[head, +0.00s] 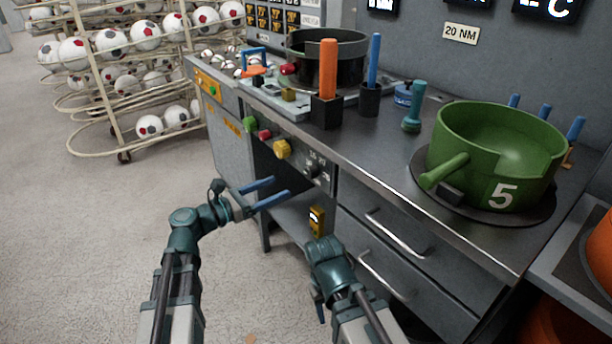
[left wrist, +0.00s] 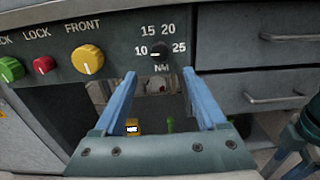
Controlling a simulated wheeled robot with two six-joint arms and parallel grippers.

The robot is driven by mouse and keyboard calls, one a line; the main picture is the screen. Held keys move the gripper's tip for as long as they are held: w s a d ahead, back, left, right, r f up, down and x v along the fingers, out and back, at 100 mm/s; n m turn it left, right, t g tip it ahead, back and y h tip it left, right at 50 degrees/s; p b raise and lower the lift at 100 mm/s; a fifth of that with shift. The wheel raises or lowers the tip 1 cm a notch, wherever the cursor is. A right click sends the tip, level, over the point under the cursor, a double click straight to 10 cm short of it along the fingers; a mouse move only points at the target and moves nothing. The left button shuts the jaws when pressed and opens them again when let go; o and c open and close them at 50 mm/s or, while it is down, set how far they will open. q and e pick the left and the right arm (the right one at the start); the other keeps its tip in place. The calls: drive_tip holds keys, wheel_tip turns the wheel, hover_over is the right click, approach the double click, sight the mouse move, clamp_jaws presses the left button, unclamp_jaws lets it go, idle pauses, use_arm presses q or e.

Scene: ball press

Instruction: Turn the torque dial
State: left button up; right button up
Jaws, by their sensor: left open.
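The torque dial (head: 312,171) is a small black knob on the grey front panel of the bench. In the left wrist view the dial (left wrist: 158,53) sits among the marks 10, 15, 20 and 25 over "NM", and its white line lies toward 10. My left gripper (head: 279,187) is open, with two blue fingers apart and nothing between them. In the left wrist view its fingertips (left wrist: 158,74) lie below and either side of the dial, apparently short of the panel. My right gripper (head: 318,298) hangs low in front of the drawers, its fingers mostly hidden.
A yellow FRONT knob (head: 282,149), a red LOCK knob (head: 264,134) and a green knob (head: 250,124) are left of the dial. Drawer handles (head: 386,232) stick out at right. A sign (head: 461,34) reads 20 NM. A green pot (head: 495,150) stands on the bench.

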sight(307, 175)
use_arm(q)
drive_tip(key=x, duration=1)
drive_tip(key=shift+w+d, duration=0.15)
drive_tip(key=shift+d, duration=0.05)
clamp_jaws()
